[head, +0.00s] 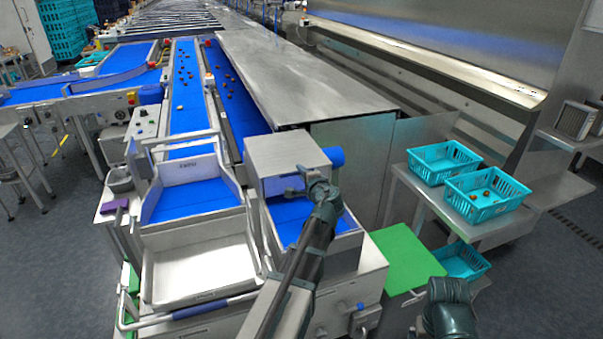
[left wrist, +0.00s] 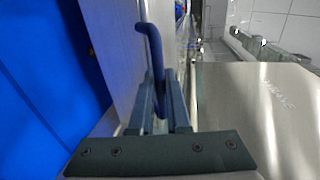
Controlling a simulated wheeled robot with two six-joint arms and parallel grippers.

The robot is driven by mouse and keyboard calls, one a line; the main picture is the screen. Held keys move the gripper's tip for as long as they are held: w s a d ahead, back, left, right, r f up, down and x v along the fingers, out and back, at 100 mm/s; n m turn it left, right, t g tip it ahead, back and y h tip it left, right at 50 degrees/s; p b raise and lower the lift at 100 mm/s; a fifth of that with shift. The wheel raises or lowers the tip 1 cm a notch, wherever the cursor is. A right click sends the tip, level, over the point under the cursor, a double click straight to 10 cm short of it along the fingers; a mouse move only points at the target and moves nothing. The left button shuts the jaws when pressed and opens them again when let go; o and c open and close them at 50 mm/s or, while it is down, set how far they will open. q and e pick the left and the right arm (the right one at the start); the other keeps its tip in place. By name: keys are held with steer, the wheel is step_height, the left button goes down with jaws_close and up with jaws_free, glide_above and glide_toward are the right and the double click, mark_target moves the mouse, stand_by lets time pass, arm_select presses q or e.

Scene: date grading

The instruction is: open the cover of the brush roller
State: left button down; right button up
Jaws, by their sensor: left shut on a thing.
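The brush roller's cover is a grey metal box (head: 285,150) over the near end of the right-hand lane, and it looks down. A blue cylinder end (head: 334,156) sticks out at its right side. My left gripper (head: 306,184) is at the cover's front edge. In the left wrist view my left gripper (left wrist: 165,105) is shut on a blue bar-shaped handle (left wrist: 151,50), whose bent end rises past the fingers. In the head view the gripper hides the handle. Only a dark part of my right arm shows at the bottom right; its fingers are out of view.
A blue chute (head: 195,200) and a white tray (head: 200,275) lie left of the cover. A green panel (head: 405,258) lies to the right. Teal crates (head: 485,196) stand on a side table. A long metal housing (head: 300,75) runs behind.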

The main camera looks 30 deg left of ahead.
arm_select(q)
steer(key=shift+r, duration=0.1)
steer(key=w+a+r+p, duration=0.3)
steer(key=r+p, duration=0.7)
steer(key=w+a+r+p, duration=0.3)
steer(key=r+p, duration=0.7)
steer(key=w+a+r+p, duration=0.9)
steer(key=w+a, duration=0.2)
steer(key=a, duration=0.3)
steer(key=shift+w+a+r+p, duration=0.25)
steer(key=shift+w+r+p, duration=0.05)
steer(key=shift+p, duration=0.05)
